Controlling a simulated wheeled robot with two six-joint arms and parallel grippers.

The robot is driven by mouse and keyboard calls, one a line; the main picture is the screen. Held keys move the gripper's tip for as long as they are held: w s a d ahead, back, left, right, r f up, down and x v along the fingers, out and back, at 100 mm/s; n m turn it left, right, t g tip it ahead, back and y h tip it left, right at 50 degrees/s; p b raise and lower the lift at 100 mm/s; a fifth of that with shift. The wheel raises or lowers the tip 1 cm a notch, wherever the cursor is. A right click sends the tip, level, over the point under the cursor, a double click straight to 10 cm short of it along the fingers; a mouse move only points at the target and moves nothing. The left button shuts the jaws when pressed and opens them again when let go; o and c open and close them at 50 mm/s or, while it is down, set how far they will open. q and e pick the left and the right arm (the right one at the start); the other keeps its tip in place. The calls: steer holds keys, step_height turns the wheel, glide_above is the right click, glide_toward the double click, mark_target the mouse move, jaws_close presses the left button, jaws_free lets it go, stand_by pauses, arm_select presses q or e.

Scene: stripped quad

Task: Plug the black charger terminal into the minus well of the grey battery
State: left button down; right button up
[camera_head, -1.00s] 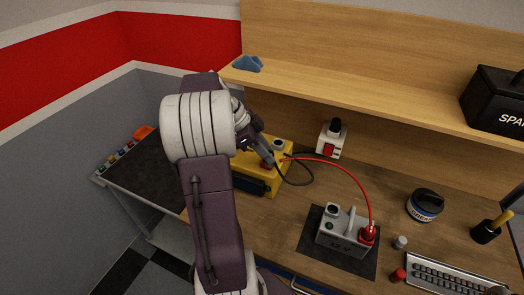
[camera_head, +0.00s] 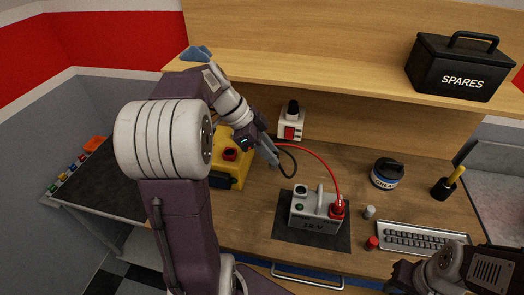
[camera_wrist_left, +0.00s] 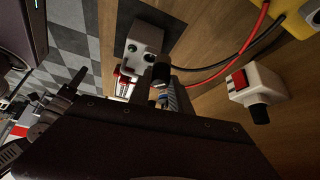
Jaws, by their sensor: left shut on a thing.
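The grey battery (camera_head: 309,223), marked 12 V, stands on a dark mat (camera_head: 285,232). A red terminal (camera_head: 337,209) with a red cable sits in its right well. The other well (camera_head: 301,191), at its left, looks empty. My left gripper (camera_head: 275,160) is up and left of the battery, apart from it. It is shut on the black charger terminal (camera_wrist_left: 161,72), whose black cable (camera_head: 292,160) loops beside it. In the left wrist view the battery (camera_wrist_left: 137,52) is beyond the terminal. My right arm shows at the lower right; its jaws are unclear.
The yellow charger (camera_head: 222,171) stands left, partly behind my left arm. A white device with a red switch (camera_head: 290,122) is by the back panel. A grease tin (camera_head: 387,174), small caps (camera_head: 369,212) and a keyboard (camera_head: 415,238) are on the right. A shelf overhangs the back.

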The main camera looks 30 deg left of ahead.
arm_select(q)
steer(key=w+d+m+g, duration=0.1)
steer(key=w+d+m, duration=0.1)
steer(key=d, duration=0.6)
steer(key=shift+d, duration=0.25)
steer(key=shift+h, duration=0.3)
steer(key=m+g+p, duration=0.1)
steer(key=p, duration=0.6)
steer(key=m+g+p, duration=0.1)
steer(key=m+p, duration=0.1)
steer(key=p, duration=0.6)
steer(key=shift+w+a, duration=0.1)
steer(key=shift+w, duration=0.15)
